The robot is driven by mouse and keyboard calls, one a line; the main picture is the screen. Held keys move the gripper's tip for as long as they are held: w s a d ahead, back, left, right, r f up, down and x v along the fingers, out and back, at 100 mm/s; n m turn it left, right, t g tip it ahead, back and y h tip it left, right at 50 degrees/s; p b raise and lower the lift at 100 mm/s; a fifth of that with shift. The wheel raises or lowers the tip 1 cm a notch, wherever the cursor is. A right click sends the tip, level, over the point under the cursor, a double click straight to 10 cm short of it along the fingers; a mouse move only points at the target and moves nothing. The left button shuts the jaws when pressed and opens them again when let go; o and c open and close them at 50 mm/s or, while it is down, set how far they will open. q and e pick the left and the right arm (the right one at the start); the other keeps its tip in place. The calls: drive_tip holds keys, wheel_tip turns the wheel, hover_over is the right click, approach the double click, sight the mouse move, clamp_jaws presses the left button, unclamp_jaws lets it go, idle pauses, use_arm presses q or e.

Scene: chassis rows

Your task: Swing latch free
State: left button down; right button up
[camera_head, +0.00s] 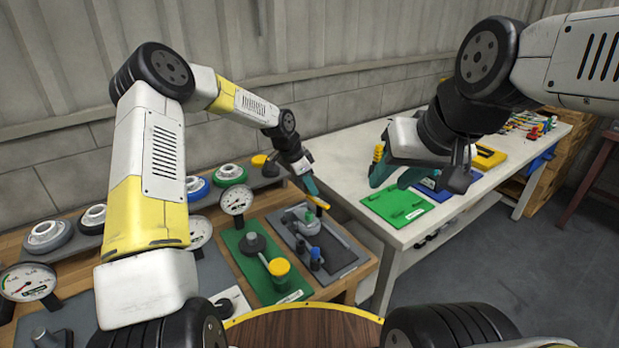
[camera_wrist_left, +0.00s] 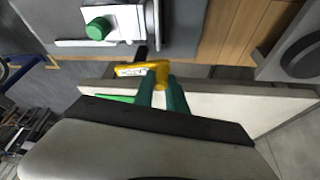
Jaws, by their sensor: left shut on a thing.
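The latch handle is a small yellow piece with a label (camera_wrist_left: 142,69); in the head view it shows as a yellow tip (camera_head: 318,202) at the far right corner of the dark grey panel (camera_head: 345,262). My left gripper (camera_head: 311,190) reaches down from above. Its teal fingers (camera_wrist_left: 161,88) are shut on the yellow handle in the left wrist view. The fingers hide part of the handle, and its pivot is hard to make out. My right gripper (camera_head: 398,172) hangs above the white table, its teal fingers apart and empty.
A grey fitting with a green cap (camera_head: 305,223) and a blue knob (camera_head: 315,256) stand on the grey panel. A green panel with a yellow knob (camera_head: 279,267) lies beside it. A green tray (camera_head: 398,208) lies on the white table (camera_head: 345,185). Gauges (camera_head: 236,200) stand left.

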use_arm(q)
drive_tip(key=c, duration=1.3)
unclamp_jaws()
drive_tip(key=shift+c, duration=0.2)
drive_tip(key=v, duration=0.7)
drive_tip(key=shift+r, duration=0.35)
drive_tip(key=shift+a, duration=0.15)
